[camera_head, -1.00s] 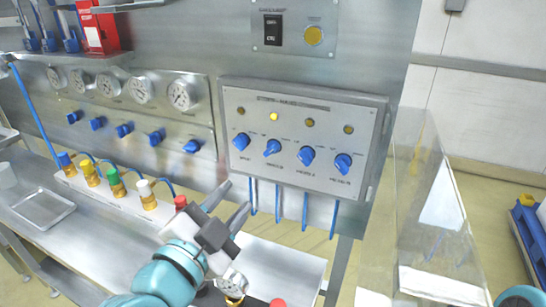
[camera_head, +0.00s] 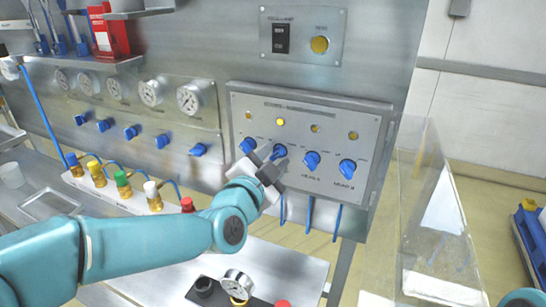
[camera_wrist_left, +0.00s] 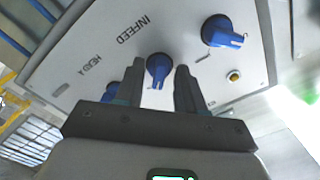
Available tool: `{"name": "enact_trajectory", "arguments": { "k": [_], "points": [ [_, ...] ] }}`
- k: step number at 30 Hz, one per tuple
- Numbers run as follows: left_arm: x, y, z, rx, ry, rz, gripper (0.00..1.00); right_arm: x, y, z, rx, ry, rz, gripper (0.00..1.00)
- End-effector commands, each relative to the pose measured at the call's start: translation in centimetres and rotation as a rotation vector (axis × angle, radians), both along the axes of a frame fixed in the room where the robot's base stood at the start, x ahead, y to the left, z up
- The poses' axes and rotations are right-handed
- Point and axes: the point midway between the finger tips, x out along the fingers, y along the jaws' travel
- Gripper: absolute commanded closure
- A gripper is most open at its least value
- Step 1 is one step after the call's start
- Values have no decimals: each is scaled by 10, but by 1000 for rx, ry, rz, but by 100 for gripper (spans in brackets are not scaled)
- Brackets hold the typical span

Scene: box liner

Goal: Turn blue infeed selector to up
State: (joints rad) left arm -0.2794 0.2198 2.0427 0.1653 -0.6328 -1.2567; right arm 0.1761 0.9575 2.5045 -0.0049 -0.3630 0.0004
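The selector panel (camera_head: 310,175) carries a row of blue knobs. The infeed selector (camera_head: 281,150) is the second knob from the left, partly covered by my gripper. In the left wrist view it is the blue knob (camera_wrist_left: 158,68) below the printed word INFEED. My left gripper (camera_head: 271,158) is open, with its fingers at either side of that knob. In the wrist view, the fingertips (camera_wrist_left: 159,72) show gaps to the knob, and I cannot tell whether they reach past its face. My right gripper is out of view.
Other blue knobs flank it: a left one (camera_head: 247,145), and one (camera_head: 312,160) to the right. A yellow lamp (camera_head: 280,122) is lit above. Blue hoses (camera_head: 309,215) hang below the panel. A clear guard (camera_head: 430,220) stands at right.

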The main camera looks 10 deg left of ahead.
Motion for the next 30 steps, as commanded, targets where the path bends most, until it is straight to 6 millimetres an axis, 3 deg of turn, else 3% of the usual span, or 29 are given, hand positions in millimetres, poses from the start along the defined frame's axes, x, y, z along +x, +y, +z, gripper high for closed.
{"name": "enact_trajectory", "arguments": {
  "k": [6, 9, 10, 20, 30],
  "points": [
    [0, 0, 0, 0, 1, -1, 65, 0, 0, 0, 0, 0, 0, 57],
    [0, 0, 0, 0, 1, -1, 98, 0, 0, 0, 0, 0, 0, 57],
    [0, 0, 0, 0, 1, -1, 100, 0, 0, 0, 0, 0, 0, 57],
    [0, 0, -2, -33, 8, -1, 100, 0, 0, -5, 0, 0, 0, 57],
    [-1, -1, -5, -250, 50, -1, 100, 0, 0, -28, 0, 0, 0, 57]
  ]
}}
